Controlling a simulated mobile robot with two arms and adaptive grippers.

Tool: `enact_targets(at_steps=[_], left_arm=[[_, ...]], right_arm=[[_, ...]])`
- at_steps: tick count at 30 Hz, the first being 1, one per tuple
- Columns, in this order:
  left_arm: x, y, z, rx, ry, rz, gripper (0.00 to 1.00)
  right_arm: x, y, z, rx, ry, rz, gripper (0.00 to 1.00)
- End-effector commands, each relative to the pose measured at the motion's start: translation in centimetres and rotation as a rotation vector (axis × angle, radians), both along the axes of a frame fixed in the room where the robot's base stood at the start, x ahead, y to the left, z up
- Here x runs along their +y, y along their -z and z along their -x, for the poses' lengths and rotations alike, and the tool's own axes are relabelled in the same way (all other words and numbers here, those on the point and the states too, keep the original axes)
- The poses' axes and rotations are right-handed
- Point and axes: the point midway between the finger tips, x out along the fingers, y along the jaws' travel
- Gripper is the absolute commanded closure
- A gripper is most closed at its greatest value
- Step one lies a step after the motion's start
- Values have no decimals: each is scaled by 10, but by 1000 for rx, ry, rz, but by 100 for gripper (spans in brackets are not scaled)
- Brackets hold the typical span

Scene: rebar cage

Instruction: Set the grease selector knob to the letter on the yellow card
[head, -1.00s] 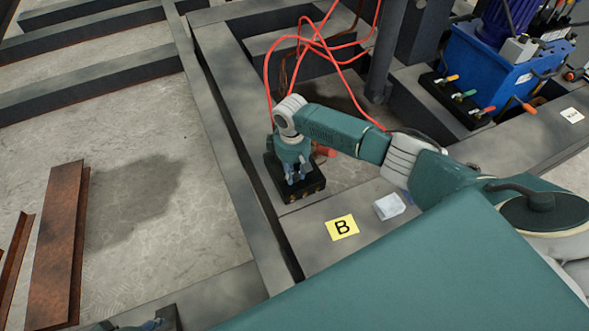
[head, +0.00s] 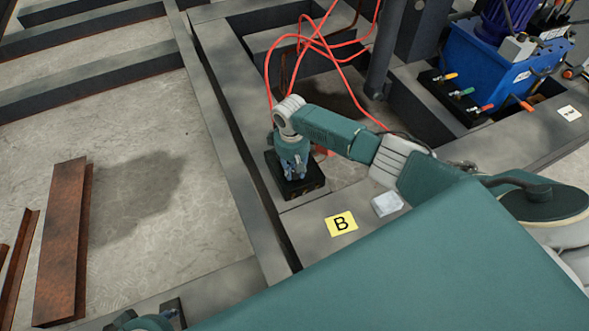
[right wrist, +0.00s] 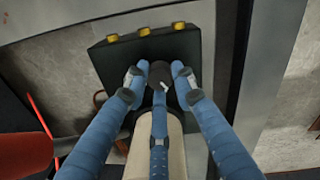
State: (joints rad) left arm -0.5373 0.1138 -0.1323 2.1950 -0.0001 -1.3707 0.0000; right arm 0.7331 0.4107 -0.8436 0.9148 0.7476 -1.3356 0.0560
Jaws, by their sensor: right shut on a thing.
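The yellow card (head: 341,223) lies on the grey beam and bears a black letter B. The black selector box (head: 276,163) sits on the same beam, farther back and left. My right gripper (head: 295,172) points down over it. In the right wrist view my blue fingers (right wrist: 158,82) are closed around the dark round knob (right wrist: 160,72) on the box. A small white mark shows on the knob. No letters around the knob are readable. A teal and dark part of my left arm, perhaps its gripper (head: 170,312), shows at the bottom edge, mostly cut off.
Several brass fittings (right wrist: 143,31) line one edge of the box. Red hoses (head: 322,45) loop behind my right arm. A blue pump unit (head: 500,75) stands at back right. Rusty steel (head: 62,240) lies at left.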

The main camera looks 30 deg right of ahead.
Motion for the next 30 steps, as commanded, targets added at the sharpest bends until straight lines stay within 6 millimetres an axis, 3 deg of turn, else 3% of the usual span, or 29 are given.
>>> enact_targets(at_steps=[5,6,9,20,25,30], left_arm=[[0,0,0,0,0,0,60],[0,0,0,0,0,0,60],[0,0,0,0,0,0,60],[0,2,0,2,0,0,60],[0,19,0,1,0,0,60],[0,47,0,1,0,0,60]], right_arm=[[3,-3,-5,-15,-3,-7,100],[3,-3,-5,-15,-3,-7,73],[3,-3,-5,-13,-3,-6,56],[1,-1,-3,-8,-9,-1,56],[-1,4,-3,-10,-97,1,56],[-1,7,-3,-9,-263,2,56]])
